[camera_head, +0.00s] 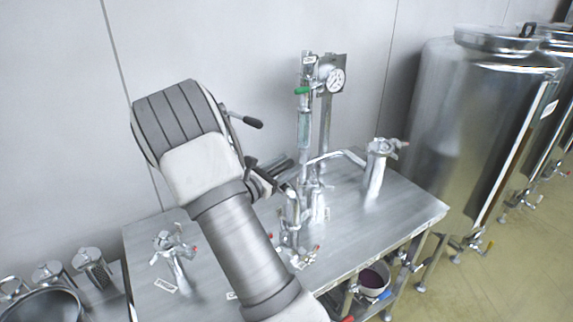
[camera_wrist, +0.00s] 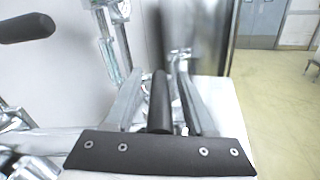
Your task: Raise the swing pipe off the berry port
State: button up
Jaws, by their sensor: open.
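The swing pipe (camera_head: 338,156) appears to be the thin bent metal tube running from the central post to the capped port on the right (camera_head: 377,172). I cannot read the labels, so I cannot tell which port is the berry port. My gripper (camera_head: 272,172) is behind my forearm, left of the central fittings, and largely hidden in the head view. In the wrist view its two grey fingers (camera_wrist: 160,95) are apart. A black bar-like handle (camera_wrist: 159,108) lies between them, with no clear contact on either side. What the handle belongs to is unclear.
A second black handle (camera_head: 246,122) sticks out above my gripper. A gauge (camera_head: 336,81) and sight glass with a green lever (camera_head: 302,91) stand behind. Another valve port (camera_head: 172,250) is at the left of the steel table (camera_head: 405,212). A large tank (camera_head: 455,125) stands right.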

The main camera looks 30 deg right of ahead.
grip_shut()
dwell(1.4)
